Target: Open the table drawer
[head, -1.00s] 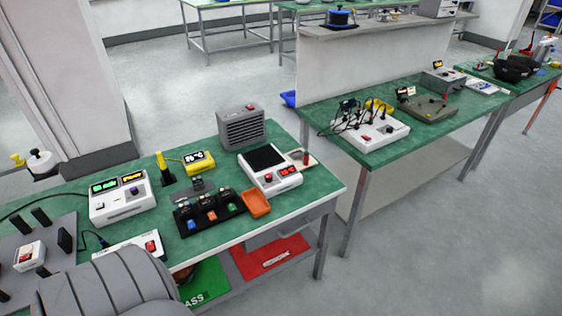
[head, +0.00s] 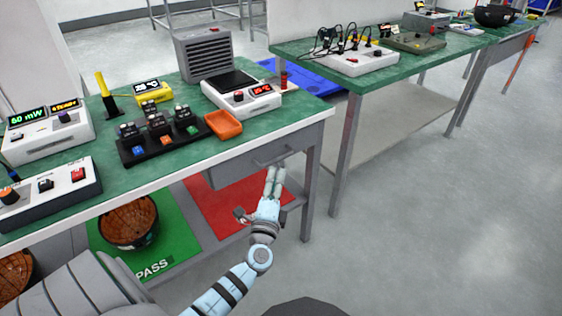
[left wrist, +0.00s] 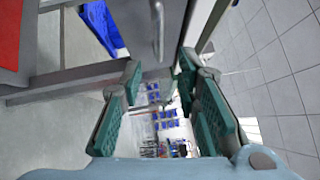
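The table drawer (head: 232,174) is a grey box front under the right part of the green-topped bench, and it looks shut. Its bar handle (head: 276,157) runs along the front. In the left wrist view the handle (left wrist: 158,32) shows upright, ahead of the fingers and between their lines. My left gripper (head: 275,176) is just below and in front of the handle in the head view. In the left wrist view its fingers (left wrist: 160,72) are apart, with nothing between them. I cannot tell whether they touch the drawer. My right gripper is not in view.
An orange tray (head: 224,125) and a white hotplate (head: 246,97) stand on the bench top above. The lower shelf has a red mat (head: 212,205) and a green mat (head: 172,222) with a brown bowl (head: 130,222). A bench leg (head: 313,190) stands right of my gripper.

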